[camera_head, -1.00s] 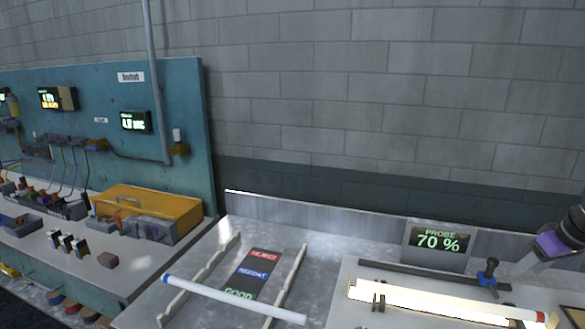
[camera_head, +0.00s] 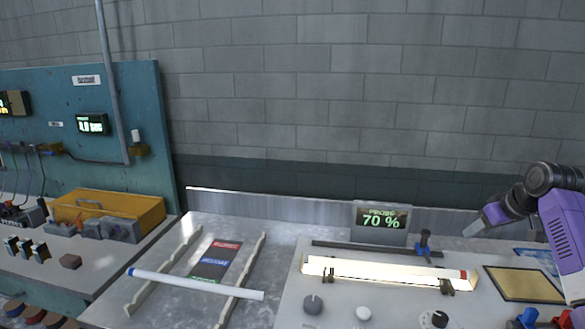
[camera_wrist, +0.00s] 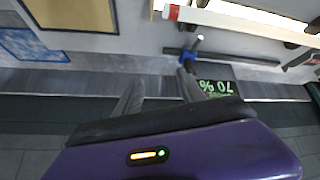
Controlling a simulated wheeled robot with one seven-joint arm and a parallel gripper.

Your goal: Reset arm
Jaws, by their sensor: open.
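My gripper (camera_wrist: 158,85) shows in the wrist view with its two dark fingers apart and nothing between them. It hangs above the back edge of the bench, near the blue clamp (camera_wrist: 187,57) and the probe display. A lit glass tube (camera_head: 385,270) with a red end lies on the holders of the right-hand panel. A white tube with a blue end (camera_head: 195,284) lies across two pale rails at the left.
The probe display (camera_head: 382,220) reads 70 %. Knobs (camera_head: 312,304) line the panel's front, and a tan plate (camera_head: 522,284) lies at right. A yellow box (camera_head: 110,210) sits on the left bench below a teal board (camera_head: 140,110).

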